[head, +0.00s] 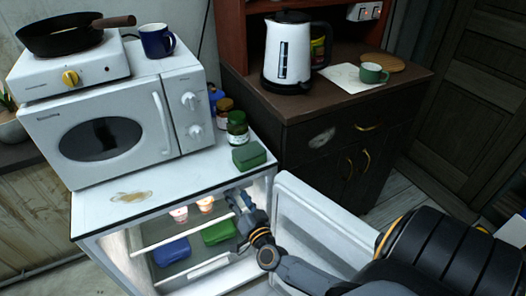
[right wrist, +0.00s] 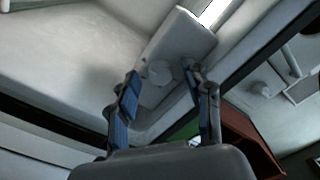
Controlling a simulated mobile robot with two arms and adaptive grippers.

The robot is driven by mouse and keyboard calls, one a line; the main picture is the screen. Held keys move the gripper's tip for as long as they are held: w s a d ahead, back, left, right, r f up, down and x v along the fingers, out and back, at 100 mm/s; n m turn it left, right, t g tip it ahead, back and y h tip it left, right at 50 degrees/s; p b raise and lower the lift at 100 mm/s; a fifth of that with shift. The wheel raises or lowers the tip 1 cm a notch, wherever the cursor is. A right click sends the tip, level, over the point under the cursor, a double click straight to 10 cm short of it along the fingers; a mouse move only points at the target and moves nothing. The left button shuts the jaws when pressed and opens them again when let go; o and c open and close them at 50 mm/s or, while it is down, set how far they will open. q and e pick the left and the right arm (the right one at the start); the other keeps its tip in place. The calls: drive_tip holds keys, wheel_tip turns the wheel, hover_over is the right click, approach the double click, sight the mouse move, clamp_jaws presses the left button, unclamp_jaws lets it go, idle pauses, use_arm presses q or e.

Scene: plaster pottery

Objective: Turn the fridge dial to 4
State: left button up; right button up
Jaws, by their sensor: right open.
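The small white fridge (head: 100,213) stands open, with its door (head: 325,225) swung out to the right. My right gripper (head: 240,203) reaches into the upper right of the fridge opening. In the right wrist view, a round white dial (right wrist: 159,72) sits on a pale housing (right wrist: 185,38) at the fridge's inner wall. My right gripper (right wrist: 162,88) is open there, with its blue-padded fingers on either side of the dial in the picture. I cannot tell whether they touch it. No dial number is readable. The dial is hidden in the head view. My left gripper is not in view.
A microwave (head: 120,125), jars and a green box (head: 249,155) stand on top. A dark cabinet (head: 345,130) stands behind the door.

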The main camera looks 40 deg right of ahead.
drive_tip(key=n, duration=0.4)
drive_tip(key=shift+f+b, duration=0.1)
drive_tip(key=shift+b, duration=0.2)
drive_tip(key=n+b, duration=0.1)
drive_tip(key=n, duration=0.2)
drive_tip(key=shift+s+n, duration=0.3)
drive_tip(key=shift+s, duration=0.05)
drive_tip(key=v, duration=1.4)
drive_tip(key=s+a+f+n+g+y, duration=0.1)
drive_tip(key=s+f+g, duration=0.1)
drive_tip(key=f, duration=0.7)
drive_tip(key=s+a+f+n+g+y+p, duration=0.1)
drive_tip(key=s+a+f+n+g+y, duration=0.1)
drive_tip(key=f, duration=0.7)
drive_tip(key=s+a+f+n+g+y, duration=0.1)
drive_tip(key=s+a+f+g+y, duration=0.1)
drive_tip(key=f, duration=0.7)
drive_tip(key=shift+s+a+f+n+g, duration=0.15)
drive_tip(key=shift+s+a+n+g, duration=0.2)
drive_tip(key=shift+s+g, duration=0.4)
drive_tip(key=shift+w+d, duration=0.1)
